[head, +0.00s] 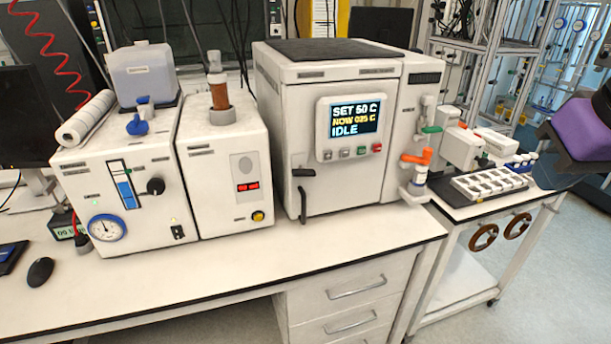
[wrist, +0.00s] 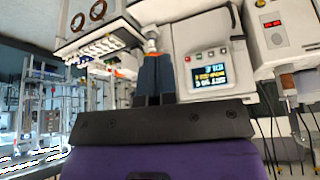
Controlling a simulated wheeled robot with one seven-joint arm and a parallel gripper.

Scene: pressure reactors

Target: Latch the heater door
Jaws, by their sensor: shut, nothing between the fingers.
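The heater (head: 343,130) is a white box with a dark top, standing at the back of the bench. Its screen (head: 354,115) reads SET 50 C, NOW 025 C, IDLE. The front door (head: 345,185) looks flush with the body. A black handle (head: 303,197) hangs down at the door's lower left; whether it is latched I cannot tell. My gripper is at the right edge of the head view, well apart from the heater. In the wrist view my gripper (wrist: 157,58) has its dark blue fingers together and empty. The heater's screen (wrist: 209,75) also shows there, upside down.
Left of the heater stand a white unit with a red display (head: 225,172) and a white unit with a gauge (head: 115,190). An orange-handled valve (head: 418,160) is at the heater's right. A side cart carries a white rack (head: 490,184). The bench front (head: 250,262) is clear.

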